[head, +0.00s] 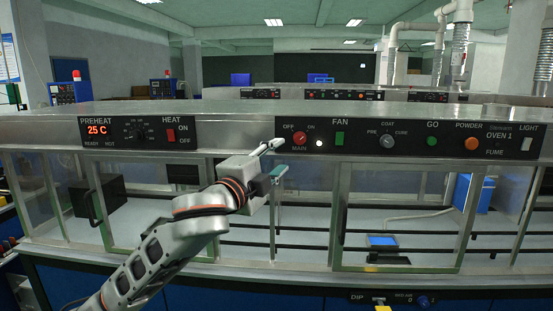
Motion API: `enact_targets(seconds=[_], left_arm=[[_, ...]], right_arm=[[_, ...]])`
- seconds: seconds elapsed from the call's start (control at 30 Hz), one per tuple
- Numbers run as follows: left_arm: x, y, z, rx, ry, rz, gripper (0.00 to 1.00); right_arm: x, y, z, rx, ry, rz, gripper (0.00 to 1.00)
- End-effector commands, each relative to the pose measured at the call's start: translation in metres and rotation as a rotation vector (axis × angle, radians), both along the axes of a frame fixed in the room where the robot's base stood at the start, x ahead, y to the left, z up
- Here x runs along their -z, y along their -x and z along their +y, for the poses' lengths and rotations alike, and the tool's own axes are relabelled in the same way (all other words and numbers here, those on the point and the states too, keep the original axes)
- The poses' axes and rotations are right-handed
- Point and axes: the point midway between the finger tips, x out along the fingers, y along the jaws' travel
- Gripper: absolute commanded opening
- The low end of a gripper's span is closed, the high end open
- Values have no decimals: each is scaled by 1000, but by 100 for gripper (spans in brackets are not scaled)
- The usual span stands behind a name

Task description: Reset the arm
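My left arm (163,258) comes in from the lower left and reaches up to the front of the oven. Its gripper (276,144) points up and to the right, in front of the control panel, just left of the red main knob (299,138). Its slim fingers lie close together and look shut, with nothing seen between them. I cannot tell whether the tips touch the panel. My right gripper is not in view.
The oven's panel has a heat switch (170,135), a green fan switch (339,139) and an orange powder button (471,143). Below are glass doors (402,215) with metal frames and a black box (98,201). A blue-lit tray (382,240) sits inside. The oven top is clear.

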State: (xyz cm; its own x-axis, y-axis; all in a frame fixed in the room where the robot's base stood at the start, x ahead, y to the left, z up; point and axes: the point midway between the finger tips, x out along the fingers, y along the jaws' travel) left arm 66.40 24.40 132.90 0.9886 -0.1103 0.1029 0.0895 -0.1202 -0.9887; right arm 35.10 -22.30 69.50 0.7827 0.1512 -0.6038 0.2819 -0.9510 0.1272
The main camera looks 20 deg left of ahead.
Motion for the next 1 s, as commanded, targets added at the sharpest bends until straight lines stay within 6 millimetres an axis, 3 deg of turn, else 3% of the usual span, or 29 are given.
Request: enact_targets(seconds=[0.27,0.37,0.43,0.57,0.73,0.87,1.0], left_arm=[[1,0,0,0,2,1,38],[16,-3,-2,9,24,22,38],[40,-6,-5,21,63,57,38],[113,-10,-12,49,185,158,38],[222,2,-21,64,379,304,38],[305,26,-25,50,525,410,38],[392,65,-27,12,681,520,38]], right_arm=[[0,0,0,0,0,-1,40],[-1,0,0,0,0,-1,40],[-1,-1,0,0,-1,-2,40],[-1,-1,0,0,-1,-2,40],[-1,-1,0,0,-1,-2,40],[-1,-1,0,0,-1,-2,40],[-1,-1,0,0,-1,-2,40]])
